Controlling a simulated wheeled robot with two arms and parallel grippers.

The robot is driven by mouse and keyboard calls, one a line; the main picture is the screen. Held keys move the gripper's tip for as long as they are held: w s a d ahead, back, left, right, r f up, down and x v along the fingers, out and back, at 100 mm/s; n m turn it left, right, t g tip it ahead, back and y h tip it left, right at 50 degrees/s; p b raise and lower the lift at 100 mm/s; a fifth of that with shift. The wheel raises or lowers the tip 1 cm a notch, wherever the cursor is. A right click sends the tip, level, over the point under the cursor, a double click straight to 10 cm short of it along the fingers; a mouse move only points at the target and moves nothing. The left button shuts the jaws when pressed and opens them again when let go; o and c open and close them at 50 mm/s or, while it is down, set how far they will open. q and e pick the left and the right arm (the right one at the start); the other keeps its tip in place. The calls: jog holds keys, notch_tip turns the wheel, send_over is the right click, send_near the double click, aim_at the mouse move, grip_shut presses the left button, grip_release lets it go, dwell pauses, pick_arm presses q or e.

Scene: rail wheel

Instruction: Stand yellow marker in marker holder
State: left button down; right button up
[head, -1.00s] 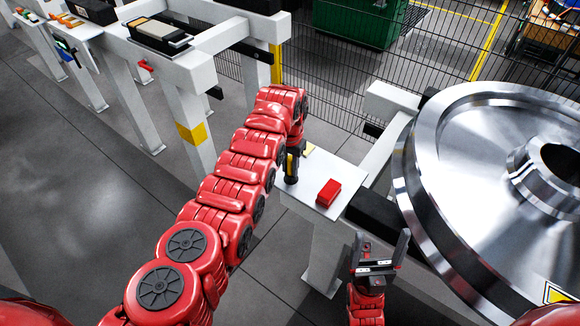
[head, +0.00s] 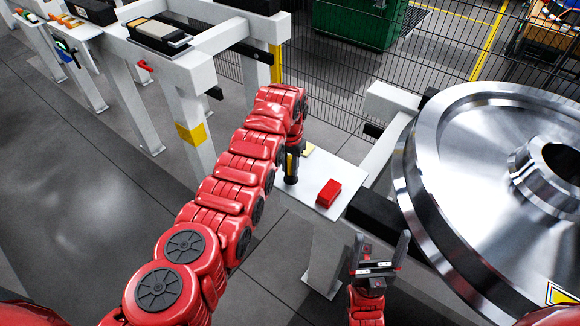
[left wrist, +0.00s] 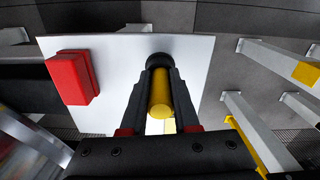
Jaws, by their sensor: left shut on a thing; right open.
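The yellow marker (left wrist: 160,95) has a black end and is held between the dark fingers of my left gripper (left wrist: 159,75) in the left wrist view. In the head view my left gripper (head: 291,176) is over the small white table (head: 322,205), and only a sliver of yellow shows beside it. I cannot tell whether the marker touches the tabletop. My right gripper (head: 379,249) is open and empty.
A red block (head: 328,193) lies on the white table, also seen in the left wrist view (left wrist: 72,78). A pale yellow item (head: 308,149) is behind my left gripper. A large metal wheel (head: 470,170) fills the right side. White frames (head: 180,75) stand at the upper left.

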pick_arm(q)
jog(key=c, duration=0.6)
grip_release()
jog(key=shift+r, duration=0.1)
jog(key=shift+r, duration=0.25)
notch_tip(320, 180, up, 17)
jog(key=shift+f+b, duration=0.15)
jog(key=shift+b, duration=0.55)
